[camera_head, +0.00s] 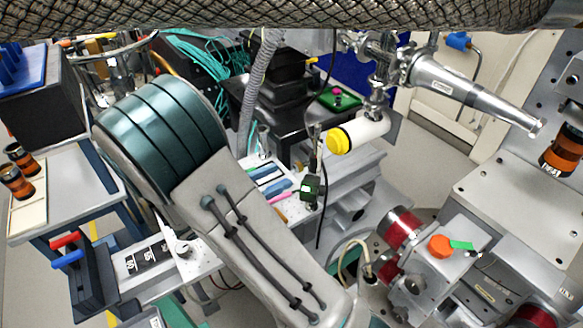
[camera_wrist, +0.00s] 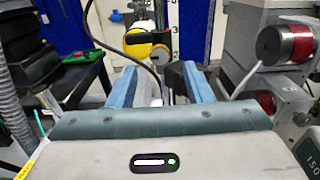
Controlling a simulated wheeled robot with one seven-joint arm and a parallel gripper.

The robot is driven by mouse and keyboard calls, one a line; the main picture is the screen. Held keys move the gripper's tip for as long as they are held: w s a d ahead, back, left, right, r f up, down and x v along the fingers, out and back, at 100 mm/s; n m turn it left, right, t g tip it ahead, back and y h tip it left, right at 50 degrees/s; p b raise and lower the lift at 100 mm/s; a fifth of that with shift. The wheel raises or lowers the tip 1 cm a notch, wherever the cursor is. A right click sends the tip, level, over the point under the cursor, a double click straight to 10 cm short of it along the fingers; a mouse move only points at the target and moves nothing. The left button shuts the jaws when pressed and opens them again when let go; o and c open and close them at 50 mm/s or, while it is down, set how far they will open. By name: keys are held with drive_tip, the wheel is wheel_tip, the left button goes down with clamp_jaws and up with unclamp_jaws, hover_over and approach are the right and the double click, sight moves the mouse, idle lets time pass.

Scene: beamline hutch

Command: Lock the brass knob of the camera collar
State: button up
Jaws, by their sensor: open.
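My gripper (camera_wrist: 161,78) is open in the wrist view, with its two blue fingers apart and nothing clearly held. A round tan-brass disc (camera_wrist: 158,61), which looks like the brass knob, shows beyond and between the fingertips. It appears apart from them, and its lock position cannot be told. A white cylinder (camera_head: 366,133) with a yellow end cap (camera_head: 340,140) stands at upper centre in the head view; the yellow cap also shows in the wrist view (camera_wrist: 138,46). The collar cannot be made out clearly. My fingers do not show in the head view.
A black cable (camera_wrist: 100,43) loops down toward the fingers. A red-ringed motor (camera_wrist: 285,43) stands close on the right. A black stand (camera_wrist: 80,85) is at left. In the head view, a metal nozzle (camera_head: 470,88) extends right, and a small dark box (camera_head: 311,188) sits below the cylinder.

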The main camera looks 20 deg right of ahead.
sight(296, 168)
drive_tip(key=shift+w+d, duration=0.25)
drive_tip(key=shift+d, duration=0.9)
drive_tip(key=shift+w+d, duration=0.2)
drive_tip(key=shift+d, duration=0.95)
